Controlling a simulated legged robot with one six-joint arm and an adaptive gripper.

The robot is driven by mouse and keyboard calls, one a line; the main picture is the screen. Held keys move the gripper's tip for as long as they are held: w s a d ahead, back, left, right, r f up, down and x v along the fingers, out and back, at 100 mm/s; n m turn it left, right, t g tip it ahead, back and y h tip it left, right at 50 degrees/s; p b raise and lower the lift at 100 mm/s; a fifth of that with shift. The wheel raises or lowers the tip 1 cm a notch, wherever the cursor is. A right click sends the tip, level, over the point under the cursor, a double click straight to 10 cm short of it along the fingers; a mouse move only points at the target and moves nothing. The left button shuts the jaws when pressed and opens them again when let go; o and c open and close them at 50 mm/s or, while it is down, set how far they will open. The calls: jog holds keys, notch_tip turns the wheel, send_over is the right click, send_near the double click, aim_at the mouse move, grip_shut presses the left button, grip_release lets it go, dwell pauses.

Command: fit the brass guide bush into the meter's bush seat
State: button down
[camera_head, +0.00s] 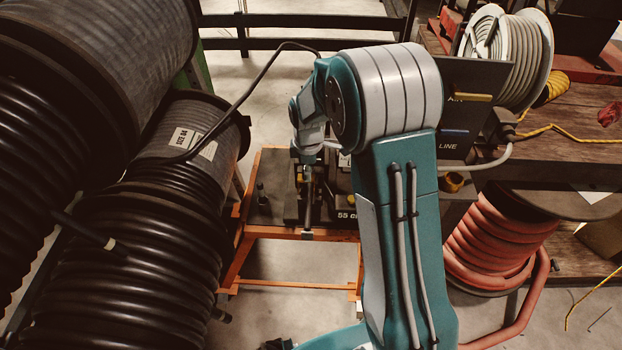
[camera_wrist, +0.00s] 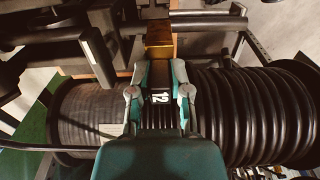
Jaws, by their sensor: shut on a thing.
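My gripper (camera_head: 307,172) is over the orange-framed stand in the head view, partly hidden by my arm. I cannot make out the bush seat in either view. Whether the bush touches anything cannot be told.
Big black hose reels (camera_head: 150,250) fill the left side. A panel (camera_head: 470,110) with coloured labels and a red hose reel (camera_head: 500,240) are on the right.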

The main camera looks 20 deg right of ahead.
jog(key=shift+w+d+f, duration=0.2)
jog(key=shift+d+f, duration=0.15)
jog(key=shift+f, duration=0.2)
jog(key=shift+d+f, duration=0.1)
jog(key=shift+f, duration=1.5)
jog(key=c, duration=0.6)
grip_release()
jog(key=shift+f, duration=0.1)
